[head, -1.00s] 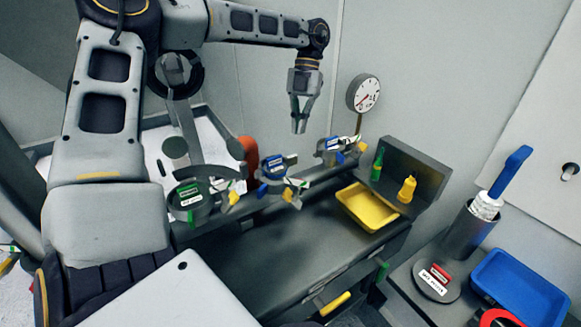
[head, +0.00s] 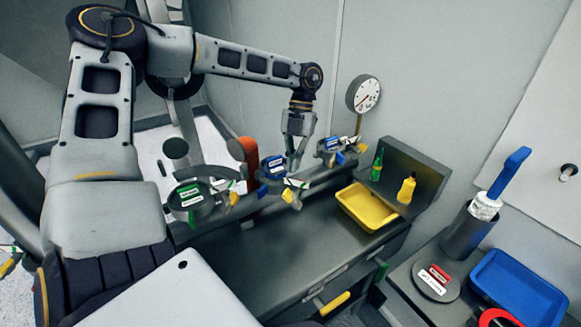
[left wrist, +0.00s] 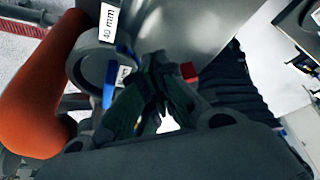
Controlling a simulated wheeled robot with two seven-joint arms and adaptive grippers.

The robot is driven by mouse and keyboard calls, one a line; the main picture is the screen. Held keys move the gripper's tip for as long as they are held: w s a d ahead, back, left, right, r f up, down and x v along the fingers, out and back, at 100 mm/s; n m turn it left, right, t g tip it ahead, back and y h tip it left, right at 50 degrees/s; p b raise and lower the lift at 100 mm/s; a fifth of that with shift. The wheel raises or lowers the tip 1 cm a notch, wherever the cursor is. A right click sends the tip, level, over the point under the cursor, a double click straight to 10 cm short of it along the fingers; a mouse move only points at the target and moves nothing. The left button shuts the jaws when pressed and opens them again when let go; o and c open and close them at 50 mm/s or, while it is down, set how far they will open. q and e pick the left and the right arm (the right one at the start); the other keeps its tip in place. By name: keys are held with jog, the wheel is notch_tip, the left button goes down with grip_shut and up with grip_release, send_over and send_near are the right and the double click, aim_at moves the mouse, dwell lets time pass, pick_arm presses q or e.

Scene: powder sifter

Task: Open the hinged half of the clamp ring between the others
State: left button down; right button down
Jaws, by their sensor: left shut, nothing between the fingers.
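Three clamp rings stand in a row along the back of the bench in the head view. The near one (head: 190,196) has a green label, the middle one (head: 274,168) a blue label, and the far one (head: 328,147) a blue label. My left gripper (head: 294,166) points down just behind and right of the middle ring, its fingers shut and empty. Whether it touches the ring cannot be told. In the left wrist view its dark fingers (left wrist: 152,92) are close to a grey round part (left wrist: 92,62) with a blue strip. My right gripper is out of view.
An orange pipe (head: 249,155) rises behind the rings; it shows large in the left wrist view (left wrist: 38,90). A gauge (head: 363,93) stands behind the far ring. A yellow tray (head: 366,208) sits right on the bench. The bench top in front is clear.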

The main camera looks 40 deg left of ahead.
aim_at(280, 188)
pick_arm(q)
jog(key=s, duration=0.1)
jog(key=s+d, duration=0.1)
jog(key=shift+s+d, duration=0.1)
jog(key=shift+s, duration=0.25)
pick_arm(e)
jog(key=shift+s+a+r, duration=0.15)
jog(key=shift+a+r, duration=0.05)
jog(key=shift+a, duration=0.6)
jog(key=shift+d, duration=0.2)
